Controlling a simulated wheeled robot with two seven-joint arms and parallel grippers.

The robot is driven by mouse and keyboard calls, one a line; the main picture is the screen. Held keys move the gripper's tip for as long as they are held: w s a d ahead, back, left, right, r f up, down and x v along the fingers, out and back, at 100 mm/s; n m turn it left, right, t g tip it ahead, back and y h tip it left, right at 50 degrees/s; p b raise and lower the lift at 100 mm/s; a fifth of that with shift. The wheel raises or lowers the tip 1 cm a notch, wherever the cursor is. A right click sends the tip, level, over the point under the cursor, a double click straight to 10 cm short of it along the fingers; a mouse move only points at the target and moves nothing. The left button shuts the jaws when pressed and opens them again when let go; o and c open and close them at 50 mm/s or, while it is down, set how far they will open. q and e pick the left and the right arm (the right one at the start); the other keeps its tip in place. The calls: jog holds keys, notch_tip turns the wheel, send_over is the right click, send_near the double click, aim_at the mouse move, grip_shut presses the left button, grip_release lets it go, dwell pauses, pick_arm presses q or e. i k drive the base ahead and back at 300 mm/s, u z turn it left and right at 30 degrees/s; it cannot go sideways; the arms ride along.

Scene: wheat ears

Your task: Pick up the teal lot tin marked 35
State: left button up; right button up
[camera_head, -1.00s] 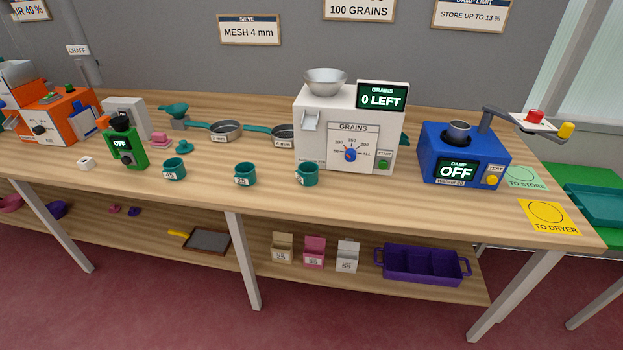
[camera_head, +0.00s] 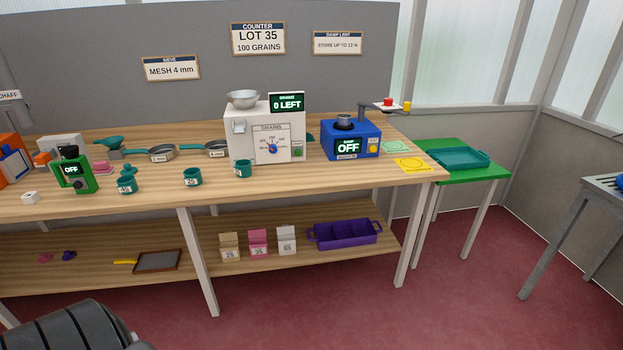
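Three small teal tins with white labels stand in a loose row near the front edge of the wooden bench. The left tin (camera_head: 126,185) looks marked 45. The middle tin (camera_head: 192,177) has a two-digit label ending in 5, its first digit too small to read surely. The right tin (camera_head: 242,169) stands just in front of the white grain counter (camera_head: 265,132), its number unreadable. Neither gripper shows in the view.
A blue damp meter (camera_head: 350,138) reads OFF on the bench's right, beside green and yellow pads. A green table (camera_head: 458,180) with a teal tray (camera_head: 458,158) stands farther right. The lower shelf holds small boxes and a purple crate (camera_head: 345,234). Red floor in front is open.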

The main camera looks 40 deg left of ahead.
aim_at(244, 169)
jog(key=z, duration=0.45)
jog(key=i, duration=1.85)
jog(key=u, duration=0.85)
jog(key=i, duration=0.8)
jog(key=u, duration=0.85)
